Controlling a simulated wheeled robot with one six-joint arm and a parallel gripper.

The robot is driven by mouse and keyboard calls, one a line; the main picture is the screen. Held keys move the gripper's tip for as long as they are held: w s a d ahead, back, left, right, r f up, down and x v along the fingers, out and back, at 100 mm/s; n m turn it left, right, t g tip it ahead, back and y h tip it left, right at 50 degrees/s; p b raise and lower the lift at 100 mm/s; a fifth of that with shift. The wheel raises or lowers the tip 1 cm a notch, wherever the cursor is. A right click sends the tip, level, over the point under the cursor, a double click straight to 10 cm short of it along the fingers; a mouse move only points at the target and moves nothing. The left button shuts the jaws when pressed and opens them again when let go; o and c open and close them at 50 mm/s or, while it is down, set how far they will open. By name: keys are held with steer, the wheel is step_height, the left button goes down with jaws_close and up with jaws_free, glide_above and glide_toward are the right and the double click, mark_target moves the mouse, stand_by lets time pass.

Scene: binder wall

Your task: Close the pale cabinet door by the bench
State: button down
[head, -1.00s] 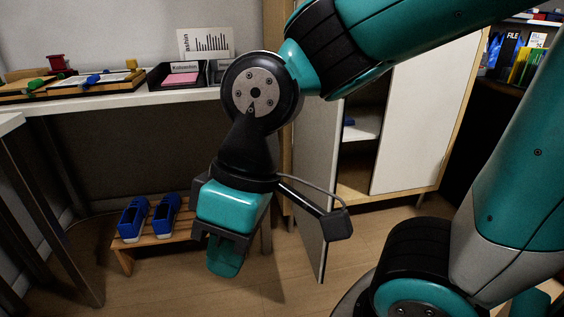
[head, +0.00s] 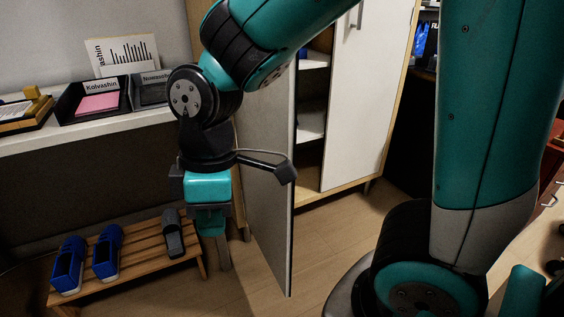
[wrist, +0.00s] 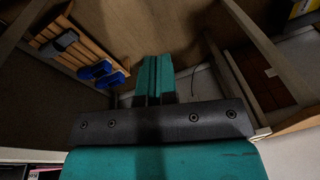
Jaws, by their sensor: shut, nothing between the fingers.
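The pale cabinet door (head: 268,190) stands open in the head view, swung out from the left side of the cabinet, its free edge towards me. Shelves show in the gap between it and the other, shut white door (head: 362,100). My gripper (head: 219,258) points down on the left of the open door, its teal fingers shut and empty. I cannot tell whether it touches the door. The closed fingers also show in the wrist view (wrist: 157,78). The slatted wooden bench (head: 150,254) is left of my gripper. My arm hides the door's upper part.
Blue shoes (head: 104,255) and a dark grey slipper (head: 173,236) sit on the bench. A white desk (head: 95,128) with black trays (head: 95,100) is above it. Floor right of the open door (head: 325,235) is clear.

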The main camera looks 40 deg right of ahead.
steer(key=w+d+r+n+g+h+p, duration=0.1)
steer(key=w+d+r+n+h+p, duration=0.2)
steer(key=w+n+p, duration=0.6)
steer(key=n+g+h+p, duration=0.1)
steer(key=n+h+p, duration=0.7)
steer(key=n+p, duration=0.35)
glide_toward(283, 189)
step_height(283, 189, down, 4)
steer(key=b, duration=0.1)
steer(key=d, duration=0.4)
steer(key=shift+s+f, duration=0.25)
steer(key=shift+s, duration=0.1)
steer(key=shift+s+d, duration=0.15)
steer(key=shift+d, duration=0.3)
steer(key=shift+p, duration=0.3)
